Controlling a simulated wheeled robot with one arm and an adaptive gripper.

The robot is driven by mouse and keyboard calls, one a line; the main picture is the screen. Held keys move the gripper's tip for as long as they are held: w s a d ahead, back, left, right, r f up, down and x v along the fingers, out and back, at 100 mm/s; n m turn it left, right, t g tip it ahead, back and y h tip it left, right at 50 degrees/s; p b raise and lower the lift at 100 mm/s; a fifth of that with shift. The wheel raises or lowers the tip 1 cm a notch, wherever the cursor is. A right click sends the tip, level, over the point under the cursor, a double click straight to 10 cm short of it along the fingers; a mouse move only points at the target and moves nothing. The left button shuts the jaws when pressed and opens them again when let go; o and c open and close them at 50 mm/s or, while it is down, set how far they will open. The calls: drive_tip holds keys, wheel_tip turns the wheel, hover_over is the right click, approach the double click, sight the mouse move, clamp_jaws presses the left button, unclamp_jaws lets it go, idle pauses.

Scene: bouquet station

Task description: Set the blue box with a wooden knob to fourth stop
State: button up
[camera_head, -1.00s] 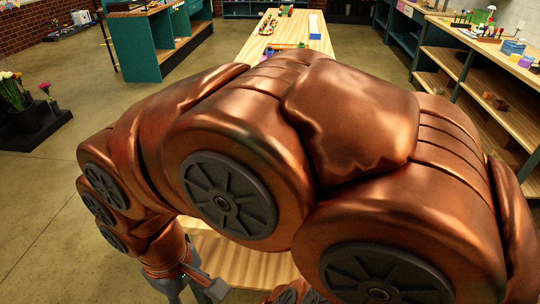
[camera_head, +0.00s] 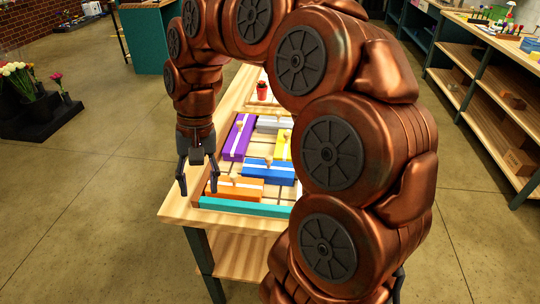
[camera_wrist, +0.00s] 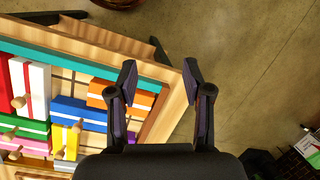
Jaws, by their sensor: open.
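The blue box (camera_head: 259,172) lies in a shallow wooden tray on the table, with a white stripe and a wooden knob (camera_head: 268,160) on top. The blue box also shows in the wrist view (camera_wrist: 90,116), left of my gripper. My gripper (camera_head: 198,183) is open and empty, pointing down at the tray's near left corner, left of the orange box (camera_head: 234,188) and apart from the blue box. In the wrist view my two fingers (camera_wrist: 160,74) are spread over the tray's corner and the floor beyond. My arm hides the tray's right part in the head view.
Around the blue box sit a purple box (camera_head: 239,136), a yellow box (camera_head: 283,144) and a grey box (camera_head: 272,123). Red, white and green boxes show in the wrist view. A teal strip (camera_head: 245,207) edges the tray. Open floor (camera_head: 90,210) lies left of the table.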

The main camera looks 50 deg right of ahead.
drive_tip(key=w+d+m+y, duration=0.1)
drive_tip(key=w+d+m, duration=0.4)
drive_tip(key=d, duration=0.4)
drive_tip(key=m+t+y, duration=0.1)
drive_tip(key=m+t, duration=0.1)
drive_tip(key=m, duration=0.7)
approach(269, 157)
drive_tip(key=f, duration=0.2)
drive_tip(key=shift+a+p+x, duration=0.15)
drive_tip(key=shift+p+x, duration=0.3)
drive_tip(key=shift+x, duration=1.4)
drive_tip(key=shift+a+p+x, duration=0.15)
drive_tip(key=shift+p+x, duration=0.3)
drive_tip(key=shift+x, duration=1.35)
drive_tip(key=shift+r, duration=0.1)
clamp_jaws()
